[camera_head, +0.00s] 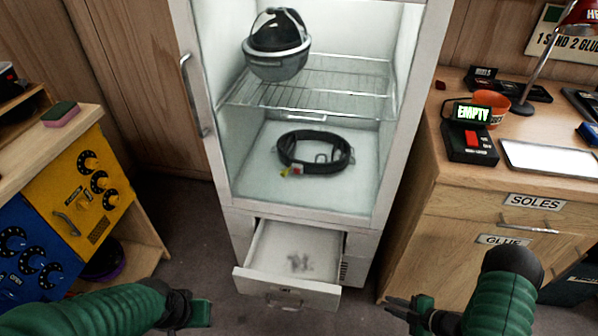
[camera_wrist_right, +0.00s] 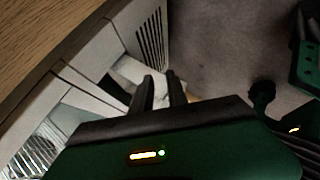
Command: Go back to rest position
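My right gripper (camera_head: 390,306) is at the lower right of the head view, in front of the wooden cabinet and right of the open drawer. Its two dark fingers also show in the right wrist view (camera_wrist_right: 160,78), a little apart with nothing between them. My left gripper (camera_head: 203,312) is at the lower left, pointing right, in front of and left of the drawer. Its fingers are not clear enough to tell open from shut. Both arms are low and apart from the furniture.
A white cabinet (camera_head: 367,222) stands open, with a helmet (camera_head: 277,50) on its wire shelf and a black harness ring (camera_head: 315,150) below. Its bottom drawer (camera_head: 290,290) is pulled out. A wooden desk (camera_head: 455,200) is at right, a knob panel (camera_head: 95,190) at left.

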